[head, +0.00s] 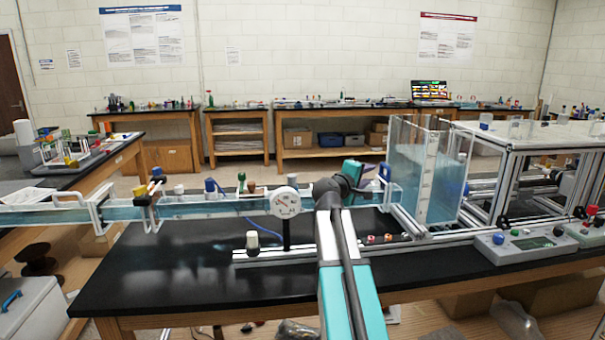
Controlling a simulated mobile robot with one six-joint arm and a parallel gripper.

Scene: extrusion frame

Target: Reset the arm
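My arm (345,270) rises from the bottom centre of the head view, with teal and light grey links and a dark cable along it. It bends at a dark joint over the black bench. Beyond the joint, a short teal wrist part points back and to the right, towards the clear water tank. My gripper (372,175) is small and partly hidden there by my wrist. I cannot make out its fingers or whether it holds anything.
A black bench (170,275) carries a clear water channel (185,207), a round white gauge (285,202), a metal rail (290,254) and small coloured parts. The clear tank (432,175), an extrusion frame (505,180) and a grey control box (525,245) stand right. The bench's left front is clear.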

